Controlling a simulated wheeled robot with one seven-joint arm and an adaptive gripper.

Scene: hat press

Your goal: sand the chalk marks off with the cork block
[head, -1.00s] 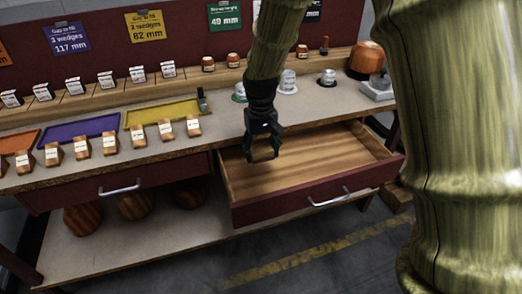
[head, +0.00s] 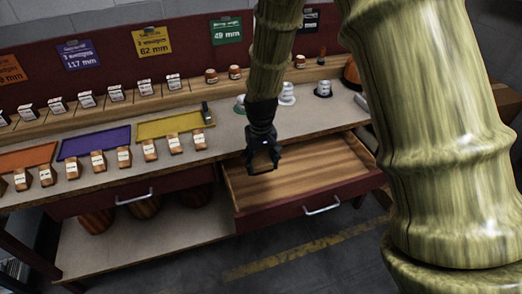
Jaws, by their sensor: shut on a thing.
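My gripper (head: 263,168) hangs pointing down over the open drawer (head: 322,202), near its back left corner. Its dark fingers are spread around something brownish that blends with the drawer's wooden floor. I take it for the cork block, but its outline is not clear. The drawer looks otherwise empty. I cannot make out chalk marks on anything in view.
The workbench (head: 100,180) carries orange, purple (head: 95,142) and yellow (head: 170,124) trays, with labelled wooden pieces in front. Labelled pots (head: 287,94) stand behind my gripper. An orange-brown rounded block (head: 352,72) is mostly hidden by my arm. Wooden forms (head: 143,207) sit on the lower shelf.

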